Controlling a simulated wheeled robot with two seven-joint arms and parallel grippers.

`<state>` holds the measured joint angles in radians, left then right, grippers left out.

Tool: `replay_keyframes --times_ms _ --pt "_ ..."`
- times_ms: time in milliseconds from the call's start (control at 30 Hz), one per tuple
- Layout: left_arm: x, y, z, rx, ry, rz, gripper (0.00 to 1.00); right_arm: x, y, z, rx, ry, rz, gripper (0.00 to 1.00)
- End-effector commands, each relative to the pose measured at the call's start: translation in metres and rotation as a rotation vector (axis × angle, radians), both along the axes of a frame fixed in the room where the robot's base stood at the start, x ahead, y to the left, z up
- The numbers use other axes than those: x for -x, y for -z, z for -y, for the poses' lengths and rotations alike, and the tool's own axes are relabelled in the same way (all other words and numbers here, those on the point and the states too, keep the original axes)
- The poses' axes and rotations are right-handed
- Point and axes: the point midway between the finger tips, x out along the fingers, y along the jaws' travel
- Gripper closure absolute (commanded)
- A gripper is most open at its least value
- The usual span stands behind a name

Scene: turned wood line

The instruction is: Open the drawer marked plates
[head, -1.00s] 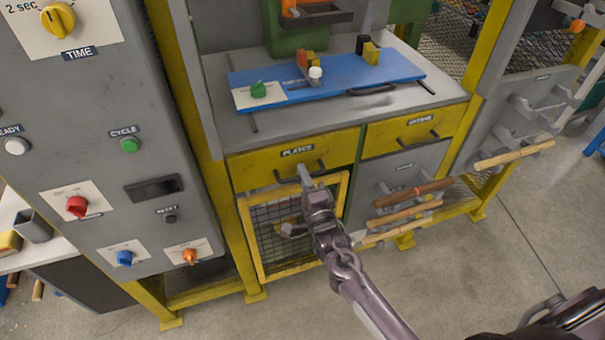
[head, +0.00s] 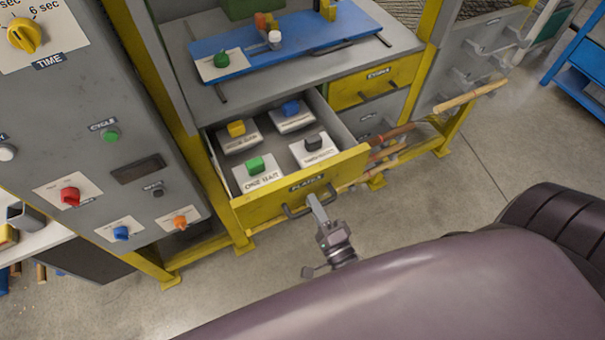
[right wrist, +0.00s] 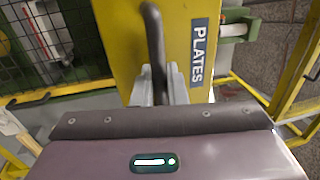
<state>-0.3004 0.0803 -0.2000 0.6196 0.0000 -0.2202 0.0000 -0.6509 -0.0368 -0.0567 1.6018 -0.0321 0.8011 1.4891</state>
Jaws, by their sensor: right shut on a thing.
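The yellow drawer marked PLATES (head: 262,204) stands pulled out from under the worktop, and its inside shows. In it lie several white plates with coloured knobs: yellow (head: 237,128), blue (head: 291,108), green (head: 256,164) and black (head: 313,143). My right gripper (head: 313,200) is at the drawer's dark handle (head: 293,212). In the right wrist view its fingers (right wrist: 161,84) are shut on the handle (right wrist: 154,40), beside the PLATES label (right wrist: 198,52). My left gripper is not in view.
A second yellow drawer (head: 350,94) to the right is closed. A blue board (head: 350,24) lies on the worktop above. Wooden rods (head: 470,96) stick out on the right. A grey control panel (head: 85,125) stands on the left. The floor in front is clear.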

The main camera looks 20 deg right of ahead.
Motion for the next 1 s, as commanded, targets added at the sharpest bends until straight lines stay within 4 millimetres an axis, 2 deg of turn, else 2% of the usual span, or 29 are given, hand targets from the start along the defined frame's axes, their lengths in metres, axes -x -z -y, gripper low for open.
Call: replay_keyframes --times_ms 100,300,767,800,900,1000 --pt "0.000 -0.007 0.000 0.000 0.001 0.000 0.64 0.019 -0.001 0.000 -0.001 0.000 -0.004 1.00" --pt "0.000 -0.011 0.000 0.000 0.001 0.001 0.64 0.036 0.000 0.001 -0.001 -0.001 -0.002 1.00" --pt "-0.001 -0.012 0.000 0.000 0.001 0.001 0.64 0.041 0.001 0.001 -0.001 -0.001 -0.001 1.00" --pt "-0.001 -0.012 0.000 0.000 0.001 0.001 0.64 0.041 0.001 0.001 -0.001 -0.001 -0.001 0.86" --pt "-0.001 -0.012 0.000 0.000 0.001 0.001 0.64 0.041 0.001 0.001 -0.001 -0.001 -0.001 0.73" --pt "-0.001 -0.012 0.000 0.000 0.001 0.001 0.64 0.041 0.000 0.001 -0.001 -0.001 0.000 0.70"
